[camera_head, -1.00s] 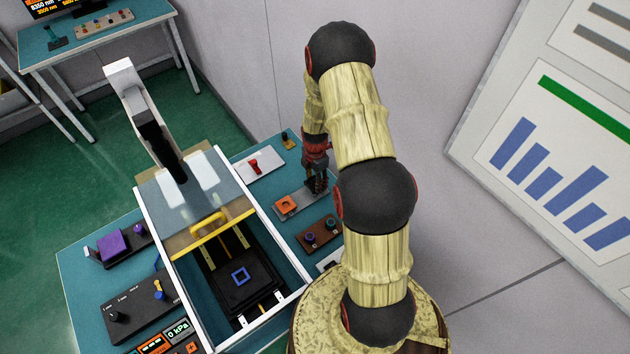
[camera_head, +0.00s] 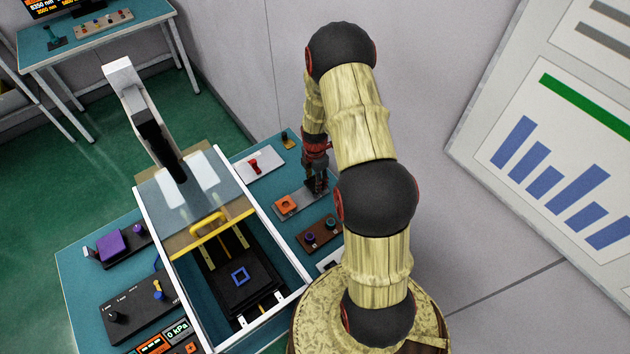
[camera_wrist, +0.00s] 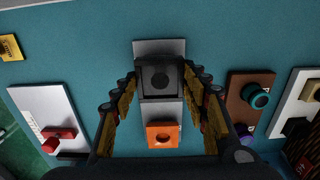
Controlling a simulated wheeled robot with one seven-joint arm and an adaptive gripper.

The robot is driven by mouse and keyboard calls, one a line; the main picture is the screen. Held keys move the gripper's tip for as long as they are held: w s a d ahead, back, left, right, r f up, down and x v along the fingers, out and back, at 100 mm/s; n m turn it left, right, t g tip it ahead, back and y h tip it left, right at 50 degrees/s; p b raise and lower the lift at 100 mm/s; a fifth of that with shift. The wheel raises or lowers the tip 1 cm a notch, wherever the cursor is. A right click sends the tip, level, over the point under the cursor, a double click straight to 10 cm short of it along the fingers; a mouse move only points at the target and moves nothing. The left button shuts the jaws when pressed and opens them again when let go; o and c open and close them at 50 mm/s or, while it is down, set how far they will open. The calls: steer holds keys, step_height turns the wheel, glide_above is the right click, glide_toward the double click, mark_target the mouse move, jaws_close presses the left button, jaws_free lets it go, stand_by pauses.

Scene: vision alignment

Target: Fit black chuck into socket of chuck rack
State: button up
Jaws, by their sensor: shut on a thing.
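The black chuck (camera_wrist: 160,78) is a dark square block with a round mark in its middle. In the wrist view it sits between the fingers of my gripper (camera_wrist: 162,84), which is shut on it. The chuck is over the far end of the grey chuck rack (camera_wrist: 158,47). An orange square piece with a round hole (camera_wrist: 163,134) is at the rack's other end; it also shows in the head view (camera_head: 286,204). In the head view my gripper (camera_head: 317,190) points down at the rack's right end. The socket under the chuck is hidden, and I cannot tell whether the chuck is seated.
A white plate with a red switch (camera_head: 254,166) lies beside the rack. A brown block with knobs (camera_head: 319,234) lies on its other side. A white-framed enclosure with a yellow handle (camera_head: 212,236) stands at left, holding a black stage with a blue square (camera_head: 240,276).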

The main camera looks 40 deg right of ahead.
steer(key=shift+f+b, duration=0.5)
steer(key=shift+f, duration=0.1)
